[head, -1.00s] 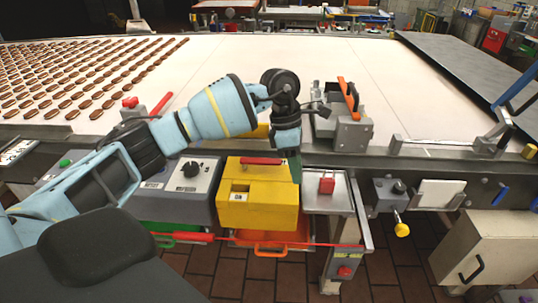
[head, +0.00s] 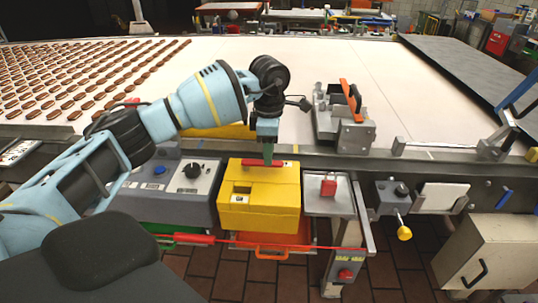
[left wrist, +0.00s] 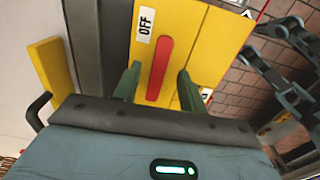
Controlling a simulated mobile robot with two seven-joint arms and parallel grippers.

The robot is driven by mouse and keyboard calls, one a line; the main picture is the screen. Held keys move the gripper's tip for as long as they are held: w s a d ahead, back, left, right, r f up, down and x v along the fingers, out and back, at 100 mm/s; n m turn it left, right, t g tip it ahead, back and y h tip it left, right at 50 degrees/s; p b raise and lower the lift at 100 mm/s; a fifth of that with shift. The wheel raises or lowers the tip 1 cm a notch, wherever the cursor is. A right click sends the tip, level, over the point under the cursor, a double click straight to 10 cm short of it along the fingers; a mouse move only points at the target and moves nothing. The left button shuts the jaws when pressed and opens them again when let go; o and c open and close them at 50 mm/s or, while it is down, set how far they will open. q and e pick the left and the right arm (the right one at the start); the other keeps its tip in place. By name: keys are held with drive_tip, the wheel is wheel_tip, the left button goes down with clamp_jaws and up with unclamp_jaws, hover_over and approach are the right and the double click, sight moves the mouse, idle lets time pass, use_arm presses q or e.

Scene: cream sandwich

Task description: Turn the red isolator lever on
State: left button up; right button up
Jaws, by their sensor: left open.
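The yellow isolator box (head: 258,205) stands at the front edge of the conveyor. Its red lever (head: 280,163) lies across the top of the box. My left gripper (head: 268,157) points down at the lever from above. In the left wrist view the red lever (left wrist: 161,55) lies between the two green fingers of my open left gripper (left wrist: 158,72), with a gap on each side. A white "OFF" label (left wrist: 145,24) sits beside the lever's far end. The fingers partly hide the lever in the head view.
A grey control box with a black knob (head: 192,170) stands left of the yellow box. A small tray (head: 318,206) with a red padlock (head: 328,187) is to the right. A metal bracket with an orange handle (head: 350,94) stands behind on the conveyor edge.

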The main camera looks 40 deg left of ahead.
use_arm(q)
drive_tip(key=shift+f, duration=1.1)
clamp_jaws()
